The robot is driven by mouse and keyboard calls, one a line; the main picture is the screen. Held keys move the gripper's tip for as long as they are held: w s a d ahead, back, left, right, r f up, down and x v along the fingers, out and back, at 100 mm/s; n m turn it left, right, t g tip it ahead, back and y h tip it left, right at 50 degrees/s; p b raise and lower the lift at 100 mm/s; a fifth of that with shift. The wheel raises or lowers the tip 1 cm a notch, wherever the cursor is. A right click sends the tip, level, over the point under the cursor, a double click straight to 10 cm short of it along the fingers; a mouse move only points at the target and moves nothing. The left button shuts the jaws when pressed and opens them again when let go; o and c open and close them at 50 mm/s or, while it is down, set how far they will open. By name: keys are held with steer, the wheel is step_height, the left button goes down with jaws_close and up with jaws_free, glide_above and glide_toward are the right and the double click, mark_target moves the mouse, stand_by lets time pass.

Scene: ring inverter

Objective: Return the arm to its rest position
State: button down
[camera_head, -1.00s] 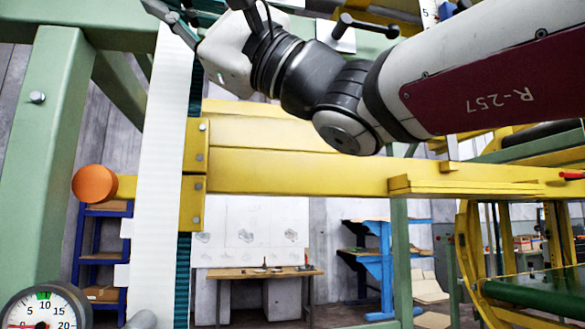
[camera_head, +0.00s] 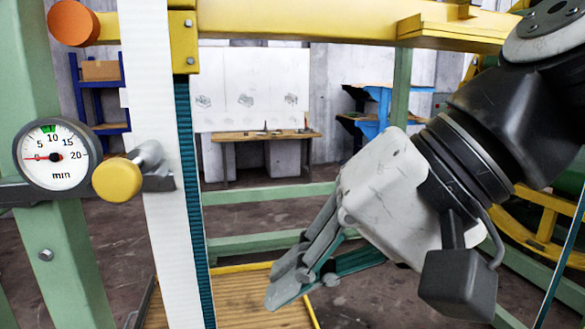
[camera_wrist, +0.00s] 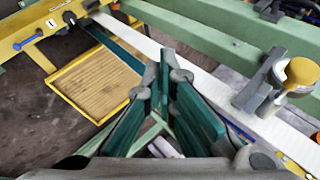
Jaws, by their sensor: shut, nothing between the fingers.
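My gripper (camera_head: 275,285) hangs in the lower middle of the head view, pointing down and to the left from my white and black wrist. Its grey and teal fingers are together, with nothing between them. In the wrist view the fingers (camera_wrist: 160,75) meet near the centre, in front of the frame. The fingers are clear of the white strip and the yellow knob in the head view. My forearm comes in from the upper right.
A dial gauge (camera_head: 57,155) and a yellow knob (camera_head: 117,179) sit left, by a white vertical strip (camera_head: 165,190). An orange knob (camera_head: 73,23) and yellow beam (camera_head: 340,22) are above. A slatted yellow-edged platform (camera_wrist: 92,83) lies below. A workbench (camera_head: 262,138) stands far back.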

steer(key=s+d+f+g+h, duration=0.1)
steer(key=s+d+f+h, duration=0.3)
steer(key=d+f, duration=0.45)
steer(key=s+d+f+g+h, duration=0.1)
steer(key=s+d+f+h, duration=0.35)
steer(key=d+f, duration=0.4)
step_height(320, 180, up, 21)
steer(key=d+t+p, duration=0.2)
steer(key=t+p, duration=0.1)
steer(key=p, duration=1.4)
steer(key=shift+s+f, duration=0.15)
steer(key=shift+s, duration=0.05)
